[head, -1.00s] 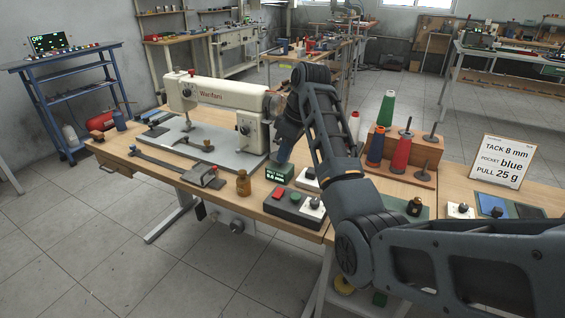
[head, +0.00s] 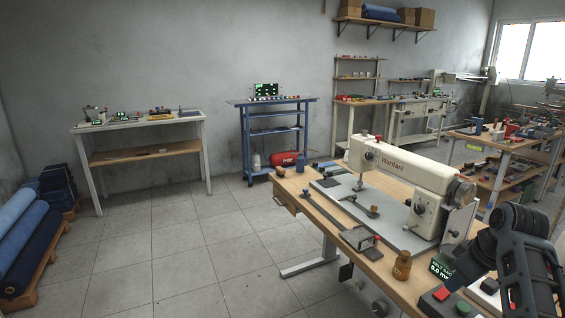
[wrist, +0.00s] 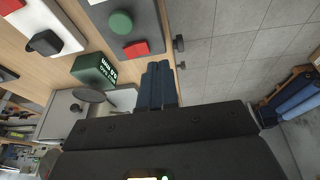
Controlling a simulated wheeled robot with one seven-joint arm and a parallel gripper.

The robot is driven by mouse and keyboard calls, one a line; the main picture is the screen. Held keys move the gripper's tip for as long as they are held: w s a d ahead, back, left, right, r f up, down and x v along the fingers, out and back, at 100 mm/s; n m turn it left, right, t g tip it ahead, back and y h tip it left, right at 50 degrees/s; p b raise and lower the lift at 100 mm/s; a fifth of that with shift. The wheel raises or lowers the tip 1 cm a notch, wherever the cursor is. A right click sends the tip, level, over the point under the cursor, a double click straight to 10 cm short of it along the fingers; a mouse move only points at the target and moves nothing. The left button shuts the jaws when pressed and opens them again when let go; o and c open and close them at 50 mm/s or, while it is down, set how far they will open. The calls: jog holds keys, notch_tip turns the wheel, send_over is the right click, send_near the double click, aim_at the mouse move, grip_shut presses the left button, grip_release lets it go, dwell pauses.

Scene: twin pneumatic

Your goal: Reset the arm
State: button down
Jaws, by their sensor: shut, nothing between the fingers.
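My gripper (wrist: 160,86) shows in the wrist view, its blue fingers together with nothing between them. It is above the edge of the sewing table, apart from the things on it. In the wrist view a dark green box with a lit readout (wrist: 94,69) is left of the fingers. A control box with green and red buttons (wrist: 122,22) is above them.
A blue shelf stand (head: 272,138) and a white bench (head: 138,122) stand by the wall. Blue fabric rolls (head: 22,238) lie at far left. Floor between is clear.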

jog(key=s+a+f+m+t+h, duration=0.1)
jog(key=s+a+f, duration=0.2)
jog(key=s+f, duration=0.25)
jog(key=s+a+f+t+h, duration=0.1)
jog(key=s+a+f, duration=0.35)
jog(key=f, duration=0.25)
jog(key=s+a+f+m+t, duration=0.1)
jog(key=s+a+t, duration=0.15)
jog(key=s, duration=0.45)
jog(key=s+a+f+t, duration=0.1)
jog(key=s+a+f, duration=0.15)
jog(key=s, duration=0.35)
jog(key=s+a+r+t, duration=0.1)
jog(key=s+a+r, duration=0.25)
jog(key=s, duration=0.35)
jog(key=s+a+r+t, duration=0.2)
jog(key=s+a+r, duration=0.15)
jog(key=s, duration=0.25)
jog(key=s+a+r+t, duration=0.1)
jog(key=s+r, duration=0.4)
jog(key=r, duration=0.2)
jog(key=s+a+r+m+t+y, duration=0.1)
jog(key=s+r, duration=0.4)
jog(key=r, duration=0.3)
jog(key=shift+a+m, duration=0.2)
jog(key=shift+m, duration=0.1)
jog(key=c, duration=1.9)
grip_release()
jog(key=shift+t, duration=0.25)
